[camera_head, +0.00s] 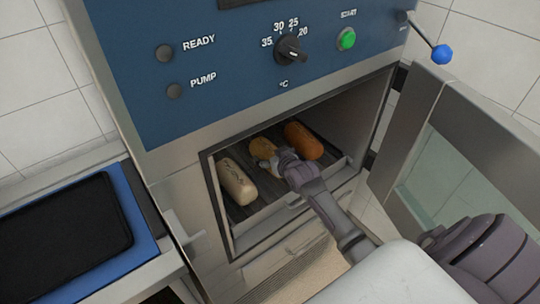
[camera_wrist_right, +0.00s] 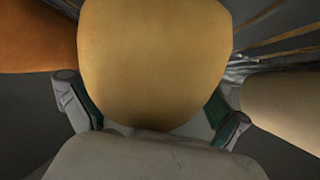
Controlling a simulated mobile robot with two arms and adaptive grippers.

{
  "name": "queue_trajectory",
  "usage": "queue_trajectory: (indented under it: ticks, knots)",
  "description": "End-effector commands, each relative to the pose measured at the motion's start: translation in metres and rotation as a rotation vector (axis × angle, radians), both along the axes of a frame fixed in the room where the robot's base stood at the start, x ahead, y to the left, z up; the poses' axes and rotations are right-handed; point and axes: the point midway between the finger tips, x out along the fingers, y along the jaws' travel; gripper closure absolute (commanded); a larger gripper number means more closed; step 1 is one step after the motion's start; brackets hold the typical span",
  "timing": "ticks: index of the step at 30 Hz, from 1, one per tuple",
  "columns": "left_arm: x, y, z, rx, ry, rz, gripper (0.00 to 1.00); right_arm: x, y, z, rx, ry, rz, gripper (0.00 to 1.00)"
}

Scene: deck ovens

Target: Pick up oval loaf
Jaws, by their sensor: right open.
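Three loaves lie side by side in the open chamber: a pale, scored loaf (camera_head: 237,183) at the left, a golden rounded loaf (camera_head: 262,148) in the middle and an orange-brown loaf (camera_head: 304,140) at the right. The golden loaf, which looks like the oval loaf, fills the middle of the right wrist view (camera_wrist_right: 155,60). My right gripper (camera_head: 279,160) reaches in at the golden loaf and hides part of it. Its open fingers stand on either side of the near end of the loaf; whether they touch it I cannot tell. My left gripper is not in view.
The loaves lie on a dark rack (camera_head: 245,211) inside the metal chamber. The oven door (camera_head: 415,130) stands open at the right, close to my right arm. A blue control panel (camera_head: 220,80) is above the opening. A blue tray (camera_head: 140,230) with a black slab lies at the left.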

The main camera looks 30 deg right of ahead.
Motion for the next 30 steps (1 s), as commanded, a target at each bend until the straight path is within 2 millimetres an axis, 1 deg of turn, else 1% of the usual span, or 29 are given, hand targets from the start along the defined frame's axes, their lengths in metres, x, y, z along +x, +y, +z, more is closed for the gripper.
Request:
queue_trajectory:
  ticks: [5,6,14,18,19,26,30]
  knots:
    - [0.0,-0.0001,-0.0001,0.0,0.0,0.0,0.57,0.0001,0.0003,-0.0006,0.0,0.001,0.0,0.0]
    - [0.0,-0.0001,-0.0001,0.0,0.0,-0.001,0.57,0.0001,0.0002,-0.0006,0.0,0.001,0.0,0.03]
    - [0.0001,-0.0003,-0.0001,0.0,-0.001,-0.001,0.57,-0.0001,0.0003,-0.0006,0.001,0.001,0.001,0.47]
    - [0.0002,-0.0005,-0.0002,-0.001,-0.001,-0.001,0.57,-0.0004,0.0002,-0.0011,0.0,0.002,0.0,0.7]
    - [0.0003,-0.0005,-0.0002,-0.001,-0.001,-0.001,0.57,-0.0004,0.0003,-0.0012,0.0,0.003,0.0,0.74]
    - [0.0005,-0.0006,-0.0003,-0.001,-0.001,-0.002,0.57,-0.0003,0.0001,-0.0004,0.0,0.002,0.0,0.74]
    - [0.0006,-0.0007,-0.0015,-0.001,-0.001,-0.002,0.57,0.0,0.0001,0.0057,-0.001,0.0,0.0,0.74]
